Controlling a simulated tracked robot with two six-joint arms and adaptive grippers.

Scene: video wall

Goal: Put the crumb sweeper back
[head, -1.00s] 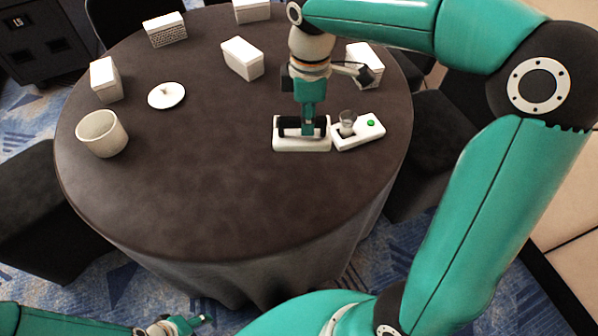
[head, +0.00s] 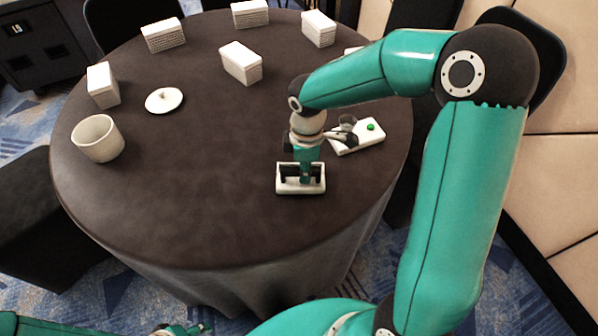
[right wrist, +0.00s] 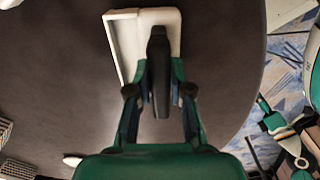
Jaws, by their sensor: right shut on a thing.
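The crumb sweeper (head: 300,188) is a white, tray-like body with a dark handle, on or just above the near right part of the round table. My right gripper (head: 303,179) is above it and shut on its handle. In the right wrist view, the sweeper (right wrist: 122,45) lies beyond the fingertips, and its black handle runs between the fingers (right wrist: 160,92). I cannot tell whether its underside touches the cloth. My left gripper (head: 188,329) is low at the bottom edge, away from the table; its finger opening is unclear.
A white block with a green button (head: 371,127) lies behind and right of the sweeper, partly hidden by my right wrist. Several white boxes (head: 241,65), a white lid-like disc (head: 165,100) and a pale pot (head: 98,140) stand farther left and back. The table's front left is clear.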

